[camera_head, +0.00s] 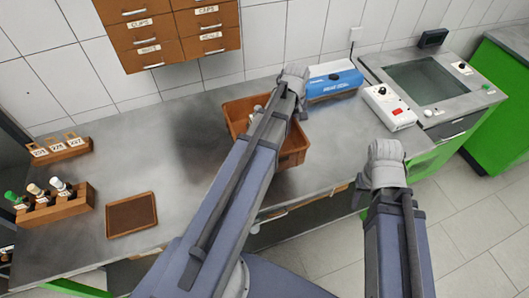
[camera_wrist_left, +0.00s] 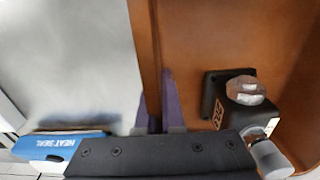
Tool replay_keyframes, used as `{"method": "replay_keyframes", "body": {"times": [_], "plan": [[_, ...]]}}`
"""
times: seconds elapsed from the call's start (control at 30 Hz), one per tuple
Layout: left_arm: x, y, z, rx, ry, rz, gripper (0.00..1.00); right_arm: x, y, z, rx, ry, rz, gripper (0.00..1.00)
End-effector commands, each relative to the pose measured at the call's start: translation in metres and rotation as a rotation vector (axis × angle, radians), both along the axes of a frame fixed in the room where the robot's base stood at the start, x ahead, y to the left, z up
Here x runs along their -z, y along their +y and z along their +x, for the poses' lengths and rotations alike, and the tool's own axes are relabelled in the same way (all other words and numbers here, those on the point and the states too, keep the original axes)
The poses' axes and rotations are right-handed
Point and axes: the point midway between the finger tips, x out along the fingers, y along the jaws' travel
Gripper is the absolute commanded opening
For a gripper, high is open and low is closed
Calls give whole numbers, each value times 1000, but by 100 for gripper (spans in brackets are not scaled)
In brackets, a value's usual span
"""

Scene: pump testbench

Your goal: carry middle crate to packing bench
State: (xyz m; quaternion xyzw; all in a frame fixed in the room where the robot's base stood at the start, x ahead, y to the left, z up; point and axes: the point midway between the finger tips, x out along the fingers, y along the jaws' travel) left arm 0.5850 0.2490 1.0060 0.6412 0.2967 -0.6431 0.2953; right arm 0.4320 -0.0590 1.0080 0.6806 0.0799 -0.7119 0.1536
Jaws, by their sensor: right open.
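An orange-brown crate (camera_head: 294,158) sits on the grey bench, largely covered by my left arm. My left gripper (camera_head: 296,72) is at its far rim. In the left wrist view the crate's wall (camera_wrist_left: 151,50) runs between the two purple fingers of my left gripper (camera_wrist_left: 158,105), one on each side, and they look shut on it. Inside the crate is a black pump part (camera_wrist_left: 220,92) with a clear dome and a white cylinder. My right gripper (camera_head: 385,150) is open and empty in front of the bench's right part, away from the crate.
A blue heat sealer (camera_head: 332,80) stands right behind the crate, with a white control box (camera_head: 390,106) and a testing unit (camera_head: 425,82) further right. At left are a bottle rack (camera_head: 55,205), a vial rack (camera_head: 60,150) and a brown tray (camera_head: 131,215). Drawers (camera_head: 170,30) hang above.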

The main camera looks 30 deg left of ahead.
Motion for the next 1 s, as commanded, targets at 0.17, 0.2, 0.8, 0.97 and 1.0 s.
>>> {"method": "replay_keyframes", "body": {"times": [0.17,0.2,0.8,0.97,1.0], "plan": [[1,0,-1,0,2,3,0,1,0,0,0,0,0,50],[3,0,-1,0,2,3,0,3,0,0,0,0,0,50],[63,0,-1,0,2,3,0,63,0,0,2,0,0,50],[62,0,-1,0,2,3,0,62,0,0,1,0,0,50],[63,0,-1,0,2,3,0,63,0,0,1,0,0,50]]}}
